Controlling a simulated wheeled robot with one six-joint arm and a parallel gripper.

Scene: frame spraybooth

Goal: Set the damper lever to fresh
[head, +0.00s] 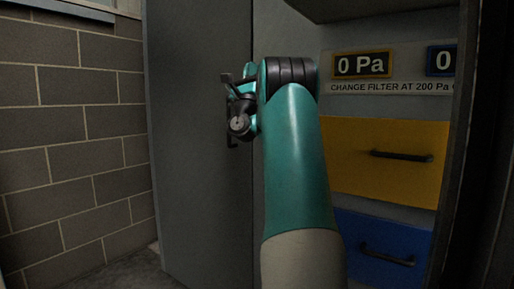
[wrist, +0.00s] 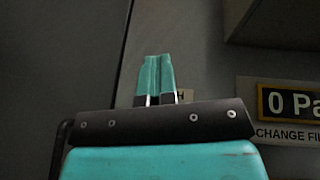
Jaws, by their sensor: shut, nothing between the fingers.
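My gripper (wrist: 158,60) shows in the wrist view with its two teal fingers together, shut and empty. It points toward a dark grey panel. A small light label (wrist: 182,95) with the letter H shows just behind the right finger; the rest of its text is hidden by the fingers. I cannot make out the damper lever in either view. In the head view my arm and wrist stand in front of the grey door's edge, and the fingertips cannot be made out there.
On the right are a 0 Pa gauge (head: 363,65), a yellow drawer (head: 360,175) and a blue drawer (head: 365,255). A brick wall (head: 70,130) stands at left. A grey overhang (head: 385,8) juts out above.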

